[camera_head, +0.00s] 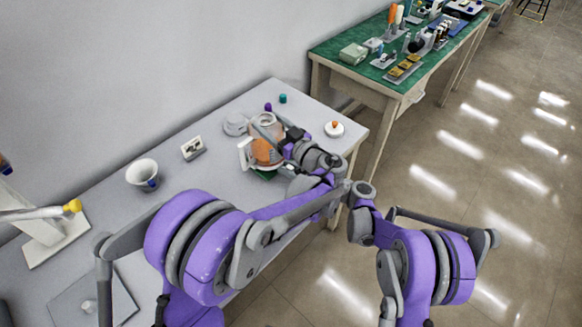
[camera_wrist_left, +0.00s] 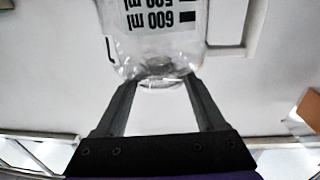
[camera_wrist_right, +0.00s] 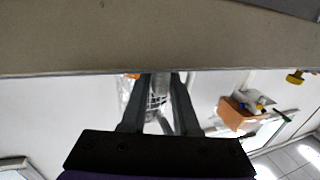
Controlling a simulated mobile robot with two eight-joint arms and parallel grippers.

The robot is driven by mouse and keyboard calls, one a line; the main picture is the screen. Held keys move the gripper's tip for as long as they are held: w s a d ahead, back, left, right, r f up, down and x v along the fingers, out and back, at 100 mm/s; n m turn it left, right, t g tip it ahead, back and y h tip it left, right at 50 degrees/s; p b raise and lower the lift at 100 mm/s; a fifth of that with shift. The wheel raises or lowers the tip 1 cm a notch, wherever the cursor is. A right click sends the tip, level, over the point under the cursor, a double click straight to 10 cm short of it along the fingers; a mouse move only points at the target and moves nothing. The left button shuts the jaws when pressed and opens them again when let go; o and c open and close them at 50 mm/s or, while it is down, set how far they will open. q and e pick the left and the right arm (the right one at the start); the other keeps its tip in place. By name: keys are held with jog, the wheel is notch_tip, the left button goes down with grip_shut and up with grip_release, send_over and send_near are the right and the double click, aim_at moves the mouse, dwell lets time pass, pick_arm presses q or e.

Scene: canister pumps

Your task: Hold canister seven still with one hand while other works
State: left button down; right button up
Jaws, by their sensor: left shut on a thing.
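The canister (camera_head: 266,151) is a clear vessel with a white handle and orange contents, standing on the grey table at the centre of the head view. I cannot make out a number on it. In the left wrist view, the clear canister (camera_wrist_left: 160,45) carries black ml markings. My left gripper (camera_wrist_left: 160,84) is shut on it, one finger on each side of its narrower end. My right gripper (camera_wrist_right: 163,78) has its fingertips slightly apart, with a greyish clear shape between or behind them; I cannot tell whether it grips it. Arm links hide much of the canister's right side.
Around the canister are a round white lid with an orange knob (camera_head: 334,129), a purple cap (camera_head: 268,106), a teal cap (camera_head: 283,98) and a small white box (camera_head: 193,148). A white bowl (camera_head: 142,174) stands left. A green-topped bench (camera_head: 352,74) with tools stands behind right.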

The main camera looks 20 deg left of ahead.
jog(key=shift+o, duration=1.4)
jog(key=shift+d, duration=0.1)
jog(key=s+d, duration=0.2)
jog(key=d, duration=0.9)
jog(key=shift+d, duration=0.35)
pick_arm(q)
grip_release()
jog(key=shift+a, duration=0.1)
